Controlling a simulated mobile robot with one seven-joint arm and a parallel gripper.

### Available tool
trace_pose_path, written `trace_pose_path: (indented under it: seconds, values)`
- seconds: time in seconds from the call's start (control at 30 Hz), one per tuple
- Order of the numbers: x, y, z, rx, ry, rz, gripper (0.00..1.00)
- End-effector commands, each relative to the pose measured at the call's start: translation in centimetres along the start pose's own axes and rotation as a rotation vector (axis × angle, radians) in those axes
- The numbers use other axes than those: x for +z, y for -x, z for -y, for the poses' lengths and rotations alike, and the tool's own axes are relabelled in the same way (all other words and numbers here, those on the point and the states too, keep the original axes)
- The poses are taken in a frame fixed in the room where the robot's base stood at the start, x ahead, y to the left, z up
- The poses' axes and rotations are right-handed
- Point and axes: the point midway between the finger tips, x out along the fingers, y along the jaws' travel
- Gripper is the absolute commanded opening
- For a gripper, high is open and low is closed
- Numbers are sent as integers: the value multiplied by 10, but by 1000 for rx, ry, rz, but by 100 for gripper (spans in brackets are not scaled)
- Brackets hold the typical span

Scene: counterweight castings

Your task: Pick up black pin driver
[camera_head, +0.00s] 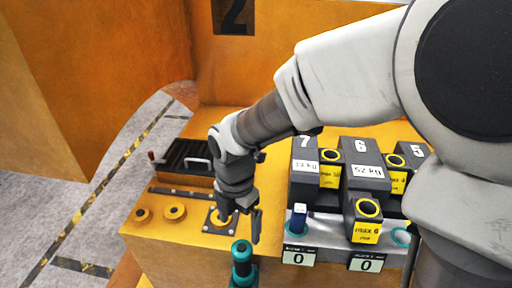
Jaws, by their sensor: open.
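My gripper (240,226) points down above the front of the orange bench and is open. No object shows between its fingers. A teal and black upright cylinder (242,264) stands at the bottom edge, just below and in front of the fingertips; its lower end is cut off by the frame. I cannot tell for sure whether this is the black pin driver. A long dark bar (182,192) lies left of my gripper, in front of a black ribbed case (188,154) with a light handle.
Grey numbered castings (361,172) with yellow labels crowd the right side. My arm hides part of the right.

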Motion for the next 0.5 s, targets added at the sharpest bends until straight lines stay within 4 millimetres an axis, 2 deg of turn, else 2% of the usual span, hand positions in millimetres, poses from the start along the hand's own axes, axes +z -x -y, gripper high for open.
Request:
trace_pose_path:
  seconds: [0.17, 0.5]
  values:
    - [-4, -22, -2, -8, 47, -10, 98]
    - [-4, -94, -1, -9, 43, -10, 98]
